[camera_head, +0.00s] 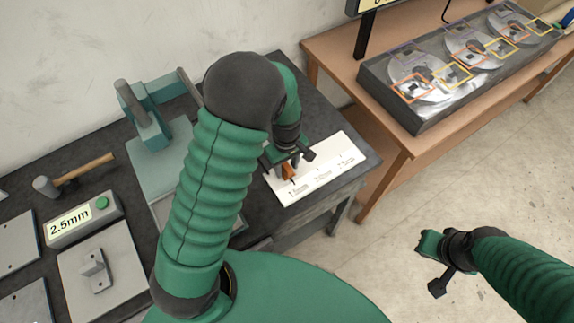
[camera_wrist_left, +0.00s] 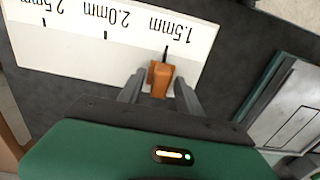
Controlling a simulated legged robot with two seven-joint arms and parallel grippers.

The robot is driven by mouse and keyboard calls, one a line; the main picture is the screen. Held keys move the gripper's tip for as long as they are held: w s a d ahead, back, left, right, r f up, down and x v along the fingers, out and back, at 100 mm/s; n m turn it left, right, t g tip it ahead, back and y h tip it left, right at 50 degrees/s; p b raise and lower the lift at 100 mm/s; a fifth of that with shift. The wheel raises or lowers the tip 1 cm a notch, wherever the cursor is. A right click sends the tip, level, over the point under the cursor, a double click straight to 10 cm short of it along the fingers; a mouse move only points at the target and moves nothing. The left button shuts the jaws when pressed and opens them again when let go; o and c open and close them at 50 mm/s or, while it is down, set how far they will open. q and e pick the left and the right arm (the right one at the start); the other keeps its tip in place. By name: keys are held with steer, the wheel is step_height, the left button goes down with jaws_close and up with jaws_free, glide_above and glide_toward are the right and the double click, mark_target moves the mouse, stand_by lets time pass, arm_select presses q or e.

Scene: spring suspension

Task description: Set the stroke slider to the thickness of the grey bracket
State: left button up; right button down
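The orange stroke slider (camera_head: 289,172) sits on a white scale plate (camera_head: 325,172) on the dark bench. In the left wrist view the slider (camera_wrist_left: 160,78) stands at the 1.5mm mark, with 2.0mm and 2.5mm marks to its left. My left gripper (camera_wrist_left: 161,80) has one finger on each side of the slider, with narrow gaps showing; it seems open around it. The grey bracket (camera_head: 94,270) stands on a grey plate at the lower left of the head view.
A display box (camera_head: 83,219) with a green button reads 2.5mm beside the bracket plate. A hammer (camera_head: 75,175) and a teal press-like device (camera_head: 145,120) are behind. A wooden table (camera_head: 395,150) at the right carries a grey case (camera_head: 440,105) with discs.

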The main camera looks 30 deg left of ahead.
arm_select(q)
steer(key=shift+a, duration=0.15)
steer(key=c, duration=0.5)
jaws_close()
steer(key=shift+d, duration=0.25)
stand_by(0.4)
